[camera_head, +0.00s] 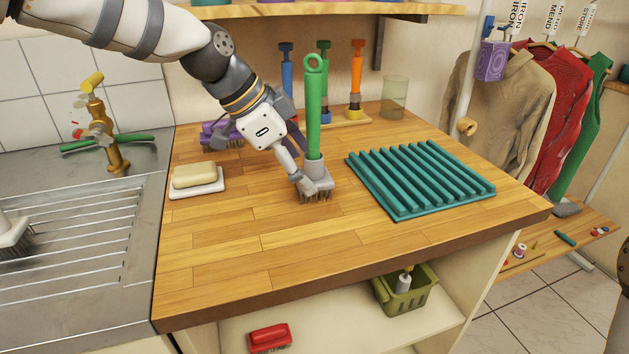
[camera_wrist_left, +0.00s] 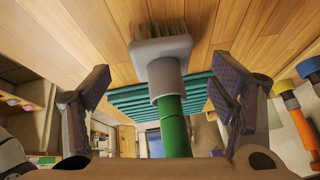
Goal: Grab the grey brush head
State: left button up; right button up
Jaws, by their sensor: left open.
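The grey brush head (camera_head: 317,182) stands bristles down on the wooden counter, with a green handle (camera_head: 313,110) rising upright from its socket. My left gripper (camera_head: 302,168) is low at the brush, with one finger in front of the socket's left side; the other finger is mostly hidden. In the left wrist view, the grey brush head (camera_wrist_left: 160,48) and green handle (camera_wrist_left: 174,130) lie between the two wide-open fingers of the left gripper (camera_wrist_left: 163,97), with a gap on each side. My right gripper is not in view.
A teal slatted rack (camera_head: 420,178) lies right of the brush. A soap dish (camera_head: 197,188) and a purple brush (camera_head: 222,136) are to the left. Behind stand blue, green and orange-handled tools (camera_head: 355,85) and a glass (camera_head: 394,97). The front counter is clear.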

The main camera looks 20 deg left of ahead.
aim_at(303, 168)
pick_arm(q)
jog(key=x, duration=0.3)
jog(key=shift+w+f, duration=0.1)
jog(key=shift+f, duration=0.05)
jog(key=shift+c, duration=0.3)
jog(key=c, duration=1.3)
jog(key=shift+o, duration=0.2)
